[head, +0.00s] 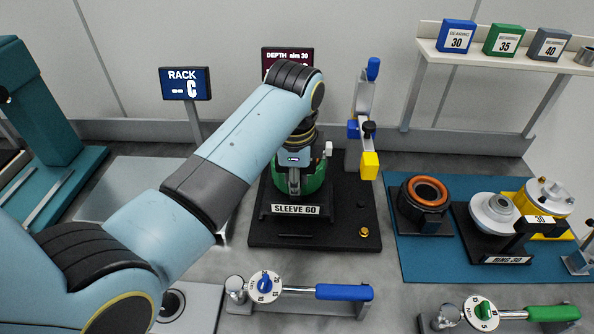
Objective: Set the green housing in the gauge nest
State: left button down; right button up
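The green housing (314,178) stands at a black block labelled SLEEVE 60 (297,210), on a black base plate (345,228) in the middle of the head view. Whether it is fully seated there is hidden. My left arm reaches in from the left and my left gripper (293,186) points down at the housing, its fingers at the housing's top and middle. The arm and wrist hide much of the housing, and I cannot tell whether the fingers grip it. My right gripper is not in view. I cannot tell for certain which fixture is the gauge nest.
A post with blue and yellow parts (362,125) stands right of the housing. A blue mat (417,262) holds a copper-wound ring (424,196) and metal parts. Blue-handled (343,292) and green-handled (553,313) tools lie in front. A shelf (480,58) holds boxes.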

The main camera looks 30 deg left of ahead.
aim_at(296, 199)
pick_arm(q)
jog(key=shift+w+f, duration=0.1)
jog(key=shift+f, duration=0.75)
notch_tip(296, 199, down, 4)
jog(key=shift+f, duration=0.25)
jog(key=c, duration=1.7)
grip_release()
jog(key=shift+f, duration=0.15)
jog(key=o, duration=0.4)
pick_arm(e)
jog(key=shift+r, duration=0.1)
pick_arm(q)
jog(key=shift+r, duration=0.35)
jog(key=r, duration=0.3)
jog(key=s+r, duration=0.1)
jog(key=r, duration=0.7)
jog(key=shift+s+d+r, duration=0.25)
jog(key=shift+s+d, duration=0.05)
jog(key=shift+d, duration=0.05)
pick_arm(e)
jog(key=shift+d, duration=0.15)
